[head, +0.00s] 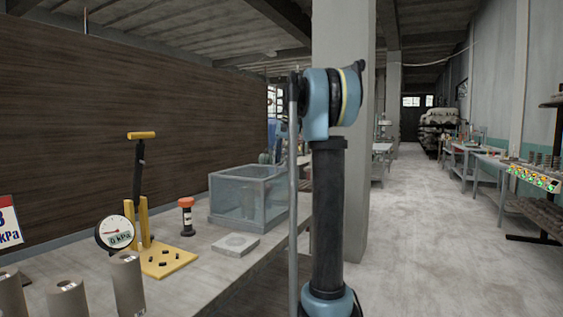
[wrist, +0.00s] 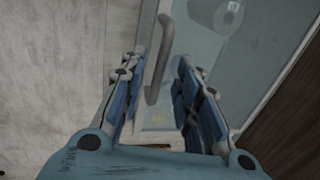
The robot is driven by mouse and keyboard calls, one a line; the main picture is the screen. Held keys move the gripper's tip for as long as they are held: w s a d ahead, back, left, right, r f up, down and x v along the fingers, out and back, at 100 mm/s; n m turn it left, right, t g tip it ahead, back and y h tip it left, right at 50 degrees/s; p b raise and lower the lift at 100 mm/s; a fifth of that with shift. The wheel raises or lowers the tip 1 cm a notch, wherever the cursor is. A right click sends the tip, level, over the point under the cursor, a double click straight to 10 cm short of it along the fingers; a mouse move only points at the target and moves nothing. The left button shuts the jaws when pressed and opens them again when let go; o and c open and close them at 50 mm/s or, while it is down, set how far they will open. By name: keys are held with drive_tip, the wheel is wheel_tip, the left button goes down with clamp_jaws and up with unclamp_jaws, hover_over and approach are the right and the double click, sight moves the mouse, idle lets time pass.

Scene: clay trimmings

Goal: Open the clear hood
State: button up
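The clear hood (head: 238,196) is a box with see-through walls and a grey-blue frame, standing on the workbench in the head view; it looks closed. In the wrist view, part of the clear hood (wrist: 195,35) fills the upper middle. Its grey bar handle (wrist: 160,60) runs between the two blue fingers of my gripper (wrist: 159,62). The gripper is open, with gaps visible beside the handle. Whether the handle lies level with the fingertips or below them, I cannot tell. In the head view I cannot make out the gripper.
A yellow press (head: 168,262), a round gauge (head: 114,233), a black-and-orange stamp-like tool (head: 187,217) and a flat pale block (head: 235,244) stand on the bench (head: 215,270). Grey cylinders (head: 127,285) are at the front left.

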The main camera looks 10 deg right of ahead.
drive_tip(key=shift+c, duration=0.2)
clamp_jaws()
